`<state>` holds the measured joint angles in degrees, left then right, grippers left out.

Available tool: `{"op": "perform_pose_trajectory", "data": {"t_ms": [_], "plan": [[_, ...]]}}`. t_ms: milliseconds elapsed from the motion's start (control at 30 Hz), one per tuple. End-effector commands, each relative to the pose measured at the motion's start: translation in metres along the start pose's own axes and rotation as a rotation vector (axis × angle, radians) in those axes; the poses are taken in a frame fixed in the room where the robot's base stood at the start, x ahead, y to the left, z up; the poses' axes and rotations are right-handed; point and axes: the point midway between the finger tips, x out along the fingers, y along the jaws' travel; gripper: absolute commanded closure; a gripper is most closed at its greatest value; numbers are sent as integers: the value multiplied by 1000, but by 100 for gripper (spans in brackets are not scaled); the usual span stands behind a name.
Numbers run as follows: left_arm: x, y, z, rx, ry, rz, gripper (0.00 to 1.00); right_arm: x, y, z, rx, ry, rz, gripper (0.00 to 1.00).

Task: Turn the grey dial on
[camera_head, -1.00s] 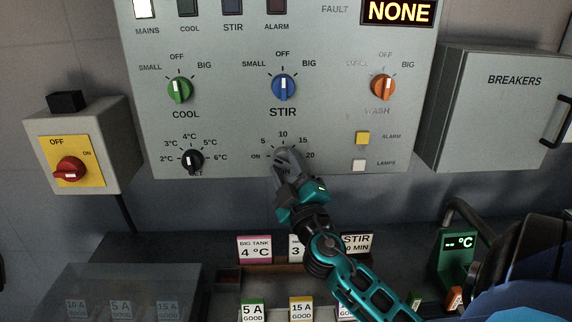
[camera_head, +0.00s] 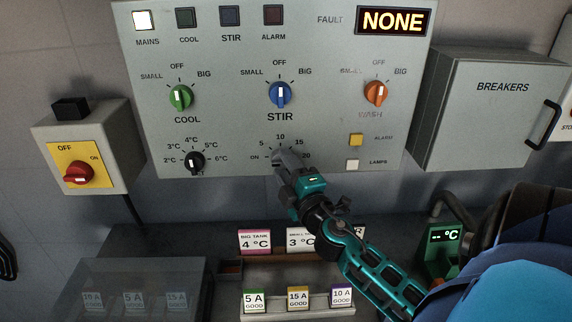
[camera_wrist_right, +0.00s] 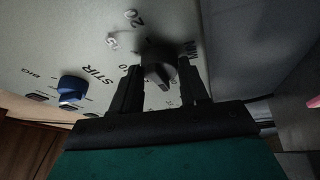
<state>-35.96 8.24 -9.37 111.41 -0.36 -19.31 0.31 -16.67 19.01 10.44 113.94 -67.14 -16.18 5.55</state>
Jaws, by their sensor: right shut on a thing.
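The grey dial (camera_wrist_right: 158,72) is at the bottom middle of the control panel, with a scale of 5, 10, 15, 20 and ON around it. In the right wrist view it sits between the two dark fingers of my right gripper (camera_wrist_right: 163,84), which is shut on it. Its pointer's exact setting is hard to read. In the head view my right gripper (camera_head: 287,160) covers the dial and part of its scale. My left gripper is in neither view.
Above the dial is the blue STIR knob (camera_head: 280,94); the black temperature knob (camera_head: 194,161) is to its left. The orange knob (camera_head: 376,93), yellow button (camera_head: 356,140) and breaker box (camera_head: 490,115) are to the right. Cards and fuses stand on the shelf below.

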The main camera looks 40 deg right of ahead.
Motion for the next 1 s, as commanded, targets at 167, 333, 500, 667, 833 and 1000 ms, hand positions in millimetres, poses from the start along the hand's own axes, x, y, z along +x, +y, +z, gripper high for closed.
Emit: {"op": "perform_pose_trajectory", "data": {"t_ms": [167,333,500,667,833,1000], "plan": [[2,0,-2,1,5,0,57,0,1,1,-8,-2,2,86],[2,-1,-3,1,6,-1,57,0,1,1,-9,-2,3,54],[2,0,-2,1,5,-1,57,0,1,1,-6,-1,2,38],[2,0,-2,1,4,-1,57,0,1,0,-4,-1,2,31],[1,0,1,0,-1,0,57,-1,0,0,-3,0,1,31],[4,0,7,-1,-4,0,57,-15,-2,0,-2,1,-1,31]]}}
